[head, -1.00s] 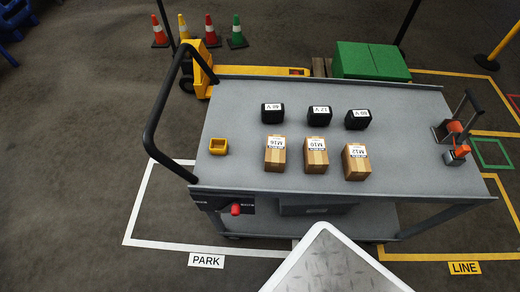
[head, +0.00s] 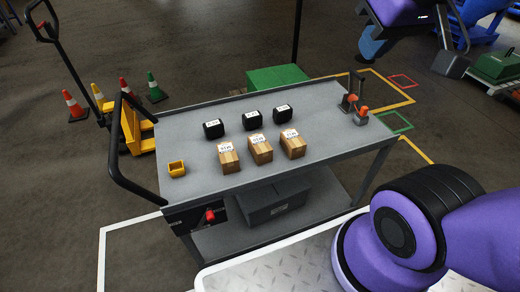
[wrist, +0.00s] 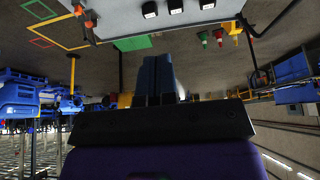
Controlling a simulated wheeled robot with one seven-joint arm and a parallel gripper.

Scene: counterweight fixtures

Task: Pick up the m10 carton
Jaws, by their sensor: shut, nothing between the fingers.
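The M10 carton (head: 260,149) is a small brown box with a white label on top. It stands upright on the grey cart top in the head view, the middle one of three cartons. Its label is too small to read now. My gripper (wrist: 156,60) shows in the wrist view with its two dark blue fingers shut together and nothing between them. It is well away from the cartons. In the head view, part of my purple arm is raised at the upper right, beyond the cart. The wrist view does not show the cartons.
Another carton stands on each side, left (head: 228,158) and right (head: 292,144). Three black boxes (head: 251,120) stand behind them. The handle (head: 128,165) rises at the left.

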